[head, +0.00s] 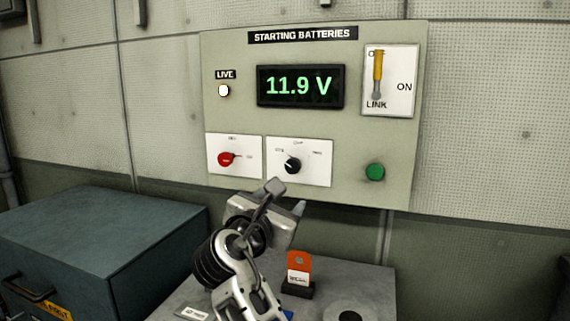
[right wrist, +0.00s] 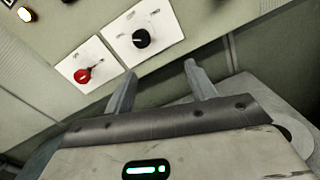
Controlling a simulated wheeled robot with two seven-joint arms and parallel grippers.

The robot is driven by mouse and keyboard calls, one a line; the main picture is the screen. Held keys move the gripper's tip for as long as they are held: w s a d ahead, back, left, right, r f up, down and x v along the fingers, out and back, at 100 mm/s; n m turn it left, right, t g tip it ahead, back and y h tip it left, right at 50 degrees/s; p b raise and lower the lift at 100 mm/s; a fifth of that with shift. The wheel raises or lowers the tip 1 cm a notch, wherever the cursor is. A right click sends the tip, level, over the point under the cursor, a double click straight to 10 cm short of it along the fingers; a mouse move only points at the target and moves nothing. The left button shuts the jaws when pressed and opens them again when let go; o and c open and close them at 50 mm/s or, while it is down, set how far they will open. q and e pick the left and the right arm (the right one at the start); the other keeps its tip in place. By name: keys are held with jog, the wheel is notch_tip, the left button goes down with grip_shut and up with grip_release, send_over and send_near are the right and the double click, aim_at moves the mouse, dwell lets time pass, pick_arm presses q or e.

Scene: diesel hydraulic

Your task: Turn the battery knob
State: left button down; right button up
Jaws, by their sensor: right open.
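The starting batteries panel (head: 320,180) is on the wall ahead. On its lower left is a red knob (head: 226,159) on a white plate, its pointer toward the right. Beside it, a black knob (head: 292,166) sits on another white plate, its mark toward the upper left. Which one is the battery knob I cannot tell; the small labels are unreadable. The right wrist view shows the red knob (right wrist: 82,76) and the black knob (right wrist: 141,38) beyond the fingers. My right gripper (head: 288,197) is open and empty, below the black knob and apart from it. My left gripper is not in view.
The panel also has a display (head: 301,86) reading 11.9 V, a lit live lamp (head: 223,90), a yellow-handled lever (head: 378,70) and a green button (head: 375,172). Below are a grey surface with an orange tag (head: 299,265) on a stand, and a blue-grey cabinet (head: 100,240) at left.

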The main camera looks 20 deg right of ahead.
aim_at(291, 169)
jog(key=shift+t+y, duration=0.3)
jog(key=shift+y, duration=0.1)
jog(key=x, duration=0.5)
jog(key=w+a+r+x, duration=0.1)
jog(key=x, duration=0.3)
jog(key=a+r+p+x, duration=0.1)
jog(key=x, duration=0.4)
jog(key=shift+w+d, duration=0.2)
jog(key=shift+w, duration=0.25)
jog(key=c, duration=1)
